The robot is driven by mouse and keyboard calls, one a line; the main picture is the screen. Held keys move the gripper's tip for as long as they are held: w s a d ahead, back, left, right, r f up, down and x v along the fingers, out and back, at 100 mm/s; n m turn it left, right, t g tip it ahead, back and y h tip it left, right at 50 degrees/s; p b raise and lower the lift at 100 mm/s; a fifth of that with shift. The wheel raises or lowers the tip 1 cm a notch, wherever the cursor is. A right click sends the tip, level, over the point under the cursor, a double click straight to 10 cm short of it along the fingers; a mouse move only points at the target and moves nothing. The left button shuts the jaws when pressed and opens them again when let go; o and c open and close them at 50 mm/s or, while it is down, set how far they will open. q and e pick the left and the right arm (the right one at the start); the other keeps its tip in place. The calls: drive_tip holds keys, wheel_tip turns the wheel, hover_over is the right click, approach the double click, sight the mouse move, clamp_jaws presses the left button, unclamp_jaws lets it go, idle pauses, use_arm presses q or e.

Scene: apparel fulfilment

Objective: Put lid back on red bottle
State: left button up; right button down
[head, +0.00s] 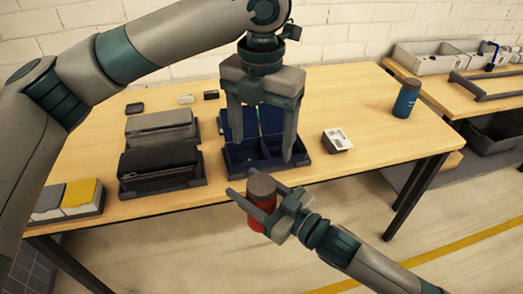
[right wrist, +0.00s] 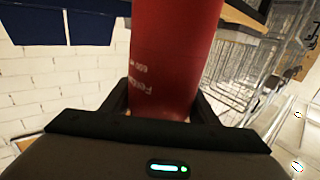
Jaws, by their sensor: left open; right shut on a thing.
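The red bottle (head: 262,215) is upright in front of the table's front edge, held by my right gripper (head: 259,195). A dark grey-brown lid (head: 261,185) sits at its top; I cannot tell how firmly it is seated. In the right wrist view the red bottle (right wrist: 175,50) shows white lettering, with a finger of my right gripper (right wrist: 165,100) on each side. Its top is out of that view.
An open blue case (head: 240,165) with compartments stands behind the bottle. Grey (head: 160,128) and black (head: 160,160) cases are to its left. A small white-labelled box (head: 337,140) and a blue bottle (head: 407,98) stand to the right. The table's right part is mostly clear.

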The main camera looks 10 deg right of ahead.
use_arm(q)
drive_tip(key=shift+r, duration=0.35)
idle(0.4)
